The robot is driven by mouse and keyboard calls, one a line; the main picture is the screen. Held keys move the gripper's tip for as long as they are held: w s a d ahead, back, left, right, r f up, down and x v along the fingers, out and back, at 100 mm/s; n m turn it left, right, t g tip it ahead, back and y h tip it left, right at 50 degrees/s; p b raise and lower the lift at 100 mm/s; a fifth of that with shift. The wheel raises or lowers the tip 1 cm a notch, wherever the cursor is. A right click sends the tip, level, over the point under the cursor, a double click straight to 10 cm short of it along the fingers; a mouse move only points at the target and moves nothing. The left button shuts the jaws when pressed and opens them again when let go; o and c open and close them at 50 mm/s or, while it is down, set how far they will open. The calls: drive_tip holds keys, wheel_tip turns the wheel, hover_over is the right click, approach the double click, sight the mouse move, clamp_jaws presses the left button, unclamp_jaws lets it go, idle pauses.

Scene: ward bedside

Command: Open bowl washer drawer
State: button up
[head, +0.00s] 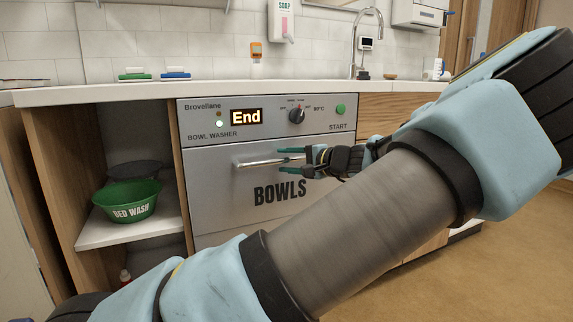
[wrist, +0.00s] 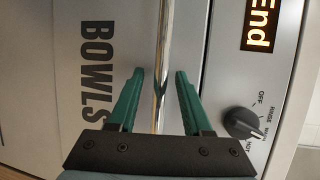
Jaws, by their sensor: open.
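The bowl washer (head: 208,130) is a silver under-counter machine with "End" on its display. Its drawer front (head: 222,215) is marked BOWLS and looks closed. A shiny bar handle (head: 262,162) runs across the drawer's upper part. My gripper (head: 291,157) is open at the handle's right part, its green fingers pointing left. In the wrist view the handle (wrist: 163,60) runs between the two open fingers (wrist: 158,95), one on each side, with gaps visible. Whether either finger touches the bar I cannot tell. My arm hides the drawer's lower right.
A green BED WASH bowl (head: 128,203) and a dark bowl stand on the open shelf (head: 110,234) left of the washer. The white counter (head: 140,92) overhangs above. A control dial (head: 297,116) and green START button (head: 340,110) sit above the handle. Floor is clear at right.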

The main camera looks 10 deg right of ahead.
drive_tip(key=shift+w+a, duration=0.1)
drive_tip(key=shift+c, duration=0.3)
clamp_jaws()
idle(1.1)
